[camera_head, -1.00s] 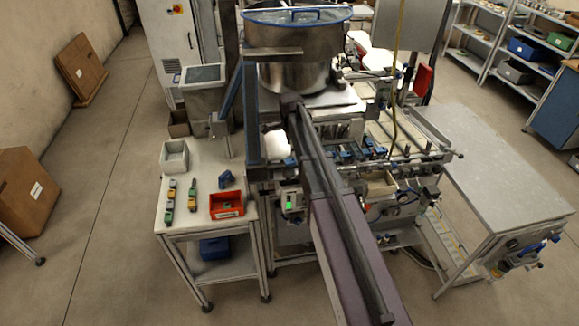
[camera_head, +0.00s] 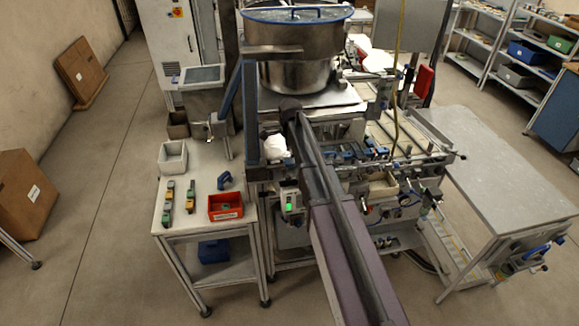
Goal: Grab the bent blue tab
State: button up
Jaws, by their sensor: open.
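A small blue piece (camera_head: 225,180) lies on the white top of the small side table (camera_head: 178,220), left of the machine. It looks bent or angled, but it is too small for me to tell its exact shape. It lies just behind the red bin (camera_head: 225,207) and apart from it. Blue parts (camera_head: 352,151) also sit along the machine's work area, too small to make out. My gripper is not in view, so its place relative to the blue piece does not show.
Rows of small green, yellow and dark pieces (camera_head: 191,197) and a grey open bin (camera_head: 172,157) share the table. A cardboard box (camera_head: 27,192) is at the left; the floor between is clear.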

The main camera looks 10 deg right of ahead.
jog(key=shift+f+b, duration=1.05)
jog(key=shift+f, duration=0.3)
jog(key=c, duration=0.8)
